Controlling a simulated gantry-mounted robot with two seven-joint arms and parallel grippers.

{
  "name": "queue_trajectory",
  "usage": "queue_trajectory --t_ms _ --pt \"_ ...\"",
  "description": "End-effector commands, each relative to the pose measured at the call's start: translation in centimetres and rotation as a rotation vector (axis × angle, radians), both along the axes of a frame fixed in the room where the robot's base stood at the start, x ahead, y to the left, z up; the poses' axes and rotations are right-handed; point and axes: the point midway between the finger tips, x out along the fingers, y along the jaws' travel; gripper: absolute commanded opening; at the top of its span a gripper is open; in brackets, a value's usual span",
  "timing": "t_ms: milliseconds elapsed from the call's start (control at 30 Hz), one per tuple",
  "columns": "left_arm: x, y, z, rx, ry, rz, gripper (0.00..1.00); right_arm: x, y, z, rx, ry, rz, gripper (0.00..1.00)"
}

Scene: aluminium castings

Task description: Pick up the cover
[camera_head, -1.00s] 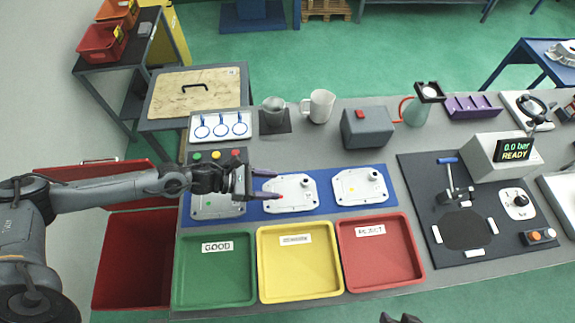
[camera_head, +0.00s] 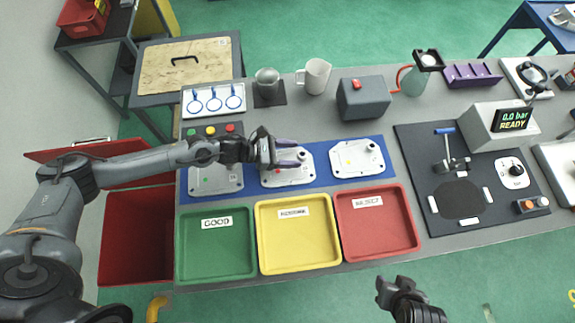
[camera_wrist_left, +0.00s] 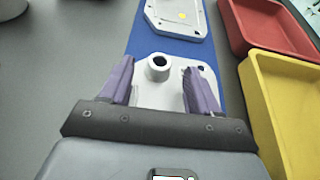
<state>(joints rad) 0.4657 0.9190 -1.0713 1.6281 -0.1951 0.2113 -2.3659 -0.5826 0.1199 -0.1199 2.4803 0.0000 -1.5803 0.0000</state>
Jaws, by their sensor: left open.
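Three pale metal covers lie in a row on a blue mat (camera_head: 236,203): a left one (camera_head: 216,180), a middle one (camera_head: 273,180) and a right one (camera_head: 357,158). My left gripper (camera_head: 297,154) is open over the middle cover, with its purple fingers pointing right. In the left wrist view, the fingers (camera_wrist_left: 158,70) stand on either side of the middle cover's round hollow boss (camera_wrist_left: 158,66); I cannot tell whether they touch it. The gripper hides part of that cover. My right gripper (camera_head: 391,290) shows at the bottom edge, away from the covers.
Green (camera_head: 183,250), yellow (camera_head: 299,269) and red (camera_head: 379,256) trays stand in front of the mat. Behind it are a grey box (camera_head: 363,103), a mug (camera_head: 316,77) and a metal cup (camera_head: 267,83). A dark test station (camera_head: 412,150) lies to the right.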

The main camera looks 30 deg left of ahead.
Motion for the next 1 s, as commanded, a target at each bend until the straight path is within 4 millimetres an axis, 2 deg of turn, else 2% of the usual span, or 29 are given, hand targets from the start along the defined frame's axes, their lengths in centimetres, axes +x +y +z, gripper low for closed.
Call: queue_trajectory --t_ms 200,467,567,867,900,1000 --pt "1.1 -1.6 -0.8 -0.001 0.001 -0.001 0.62 0.1 0.1 0.2 0.005 -0.003 -0.003 0.43" --pt "1.2 -1.7 -0.9 0.001 0.001 0.000 0.62 0.1 0.1 0.2 0.005 -0.003 -0.003 0.43" --pt "1.2 -1.7 -0.9 0.001 0.001 0.000 0.49 0.1 0.1 0.2 0.005 -0.003 -0.003 0.43" --pt "1.2 -1.7 -0.9 0.001 0.001 0.000 0.04 0.1 -0.1 0.1 -0.002 -0.003 0.002 0.43" --pt "1.2 -1.7 -0.9 0.001 0.001 0.000 0.00 0.1 -0.1 0.1 -0.004 -0.003 0.003 0.43" --pt "1.2 -1.8 -0.8 -0.002 -0.001 0.000 0.00 0.1 -0.1 0.1 -0.005 -0.003 0.004 0.43"
